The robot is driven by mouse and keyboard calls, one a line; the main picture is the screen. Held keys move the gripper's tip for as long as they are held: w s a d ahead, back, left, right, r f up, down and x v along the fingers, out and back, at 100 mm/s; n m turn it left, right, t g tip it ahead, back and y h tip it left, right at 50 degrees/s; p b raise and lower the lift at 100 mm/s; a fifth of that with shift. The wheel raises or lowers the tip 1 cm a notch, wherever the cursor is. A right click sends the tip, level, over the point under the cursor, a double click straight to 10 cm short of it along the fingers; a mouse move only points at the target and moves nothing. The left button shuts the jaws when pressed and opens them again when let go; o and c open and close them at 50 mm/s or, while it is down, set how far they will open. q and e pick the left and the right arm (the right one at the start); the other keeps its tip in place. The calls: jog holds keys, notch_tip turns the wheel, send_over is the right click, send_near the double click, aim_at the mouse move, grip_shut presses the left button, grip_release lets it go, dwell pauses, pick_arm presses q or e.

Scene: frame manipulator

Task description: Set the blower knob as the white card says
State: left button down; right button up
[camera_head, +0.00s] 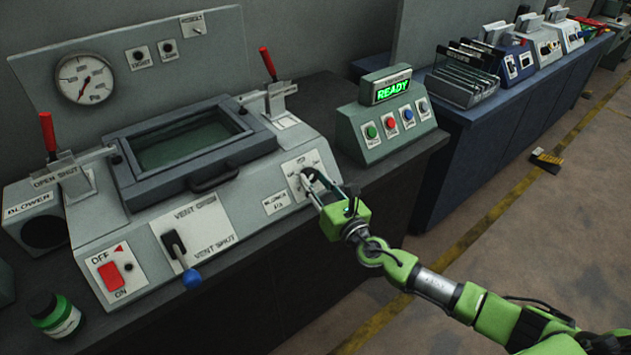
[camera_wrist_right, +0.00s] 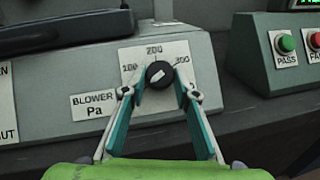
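The blower knob (camera_wrist_right: 159,74) is a round black knob with a white mark, on a white dial plate (camera_wrist_right: 154,50) reading 100, 200 and 300. The mark runs slantwise; I cannot tell which end points at the scale. A "BLOWER Pa" label (camera_wrist_right: 95,105) is left of it. My right gripper (camera_wrist_right: 160,78) has its teal fingers either side of the knob, with narrow gaps showing; contact is not clear. I cannot make out a white card with a setting. My left gripper is out of view.
The frame machine has a round gauge (camera_head: 85,78), a lidded window (camera_head: 190,142), red-handled clamps (camera_head: 268,64), a vent lever (camera_head: 180,250) and a red switch (camera_head: 110,277). A READY box (camera_head: 385,120) stands right of the dial. A green bottle (camera_head: 57,316) is at front left.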

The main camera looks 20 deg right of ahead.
jog(key=c, duration=0.3)
jog(key=shift+c, duration=0.2)
